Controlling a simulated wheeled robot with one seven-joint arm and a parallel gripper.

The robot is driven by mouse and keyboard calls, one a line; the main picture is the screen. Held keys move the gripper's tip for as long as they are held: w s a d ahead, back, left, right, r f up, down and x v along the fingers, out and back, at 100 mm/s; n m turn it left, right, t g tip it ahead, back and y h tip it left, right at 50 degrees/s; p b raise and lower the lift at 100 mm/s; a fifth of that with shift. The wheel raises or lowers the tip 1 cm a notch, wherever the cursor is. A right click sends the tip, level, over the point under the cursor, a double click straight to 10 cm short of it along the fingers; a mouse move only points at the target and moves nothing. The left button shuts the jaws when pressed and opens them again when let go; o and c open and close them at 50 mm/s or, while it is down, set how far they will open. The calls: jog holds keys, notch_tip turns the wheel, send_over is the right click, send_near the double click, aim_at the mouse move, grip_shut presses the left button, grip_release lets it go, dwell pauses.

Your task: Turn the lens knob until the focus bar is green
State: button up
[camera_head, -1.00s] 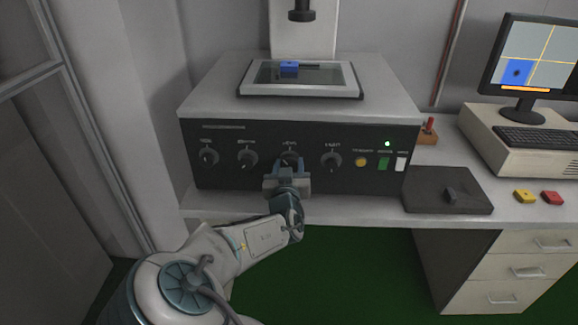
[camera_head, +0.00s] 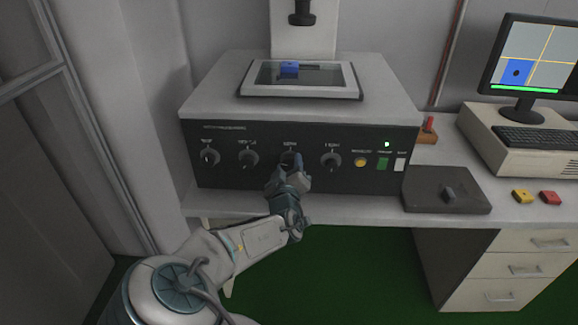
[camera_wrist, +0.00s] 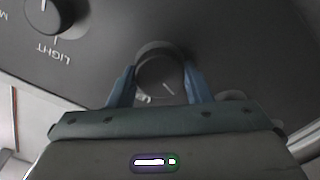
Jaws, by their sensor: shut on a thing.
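The lens knob (camera_wrist: 160,78) is a dark round knob on the black front panel of the microscope unit (camera_head: 230,170). My gripper (camera_head: 290,164) is at the third knob from the left. In the wrist view its two blue fingers (camera_wrist: 159,88) sit on either side of the knob, shut on it. In the head view the gripper hides most of this knob. The focus bar (camera_head: 525,89) at the bottom of the monitor screen (camera_head: 535,50) is green.
Other knobs (camera_head: 209,157) flank the lens knob, with the light knob (camera_head: 331,160) close on its right. Yellow, green and white buttons (camera_head: 383,164) sit farther right.

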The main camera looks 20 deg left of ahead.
jog(key=shift+a, duration=0.1)
dwell(0.3)
jog(key=o, duration=1)
jog(key=shift+s, duration=0.1)
jog(key=v, duration=1.3)
jog(key=shift+s+r, duration=0.1)
jog(key=shift+s, duration=0.2)
